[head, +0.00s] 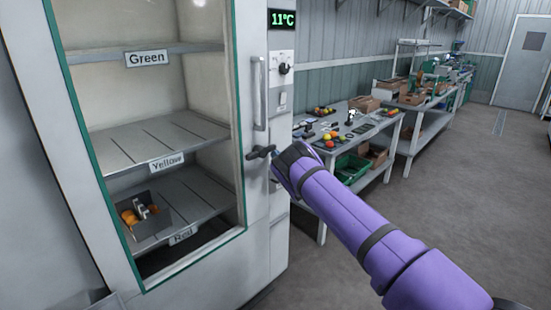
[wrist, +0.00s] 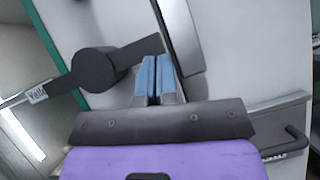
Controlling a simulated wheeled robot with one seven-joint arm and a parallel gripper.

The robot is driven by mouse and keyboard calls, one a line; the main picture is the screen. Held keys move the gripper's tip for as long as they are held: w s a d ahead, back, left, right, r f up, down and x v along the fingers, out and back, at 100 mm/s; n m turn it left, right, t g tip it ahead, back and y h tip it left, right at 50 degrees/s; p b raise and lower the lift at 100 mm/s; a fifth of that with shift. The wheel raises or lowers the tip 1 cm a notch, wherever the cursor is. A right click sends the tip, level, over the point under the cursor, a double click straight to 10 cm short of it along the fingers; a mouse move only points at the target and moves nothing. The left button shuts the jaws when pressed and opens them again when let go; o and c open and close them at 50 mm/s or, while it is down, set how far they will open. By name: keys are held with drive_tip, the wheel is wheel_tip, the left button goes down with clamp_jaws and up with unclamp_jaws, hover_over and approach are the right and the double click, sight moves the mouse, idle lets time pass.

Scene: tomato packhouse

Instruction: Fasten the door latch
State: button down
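The door latch (head: 260,152) is a dark lever on the right edge of the cabinet's glass door (head: 241,120), below the vertical grey door handle (head: 259,95). The lever lies roughly level in the head view. In the wrist view the latch shows a round dark hub (wrist: 94,70) with a bar reaching right to my fingertips. My gripper (wrist: 156,62) has its two blue fingers together, with only a thin dark line between them. Its tips are at the bar's free end; I cannot tell whether they touch. The door looks closed or nearly so. My gripper hides the latch's right side in the head view.
Shelves labelled Green, Yellow and Red stand behind the glass; a small tray (head: 165,214) holds orange items. The cabinet's right frame carries an 11°C display (head: 283,19) and a switch panel (head: 281,66). A cluttered workbench (head: 385,127) stands right; the floor at right is clear.

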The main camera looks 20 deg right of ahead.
drive_tip(key=shift+r, duration=0.15)
idle(0.3)
drive_tip(key=s+d+f, duration=0.4)
drive_tip(key=s+f, duration=0.4)
drive_tip(key=f, duration=0.1)
drive_tip(key=shift+d+f, duration=0.3)
drive_tip(key=shift+f, duration=0.1)
drive_tip(key=shift+w+r, duration=0.1)
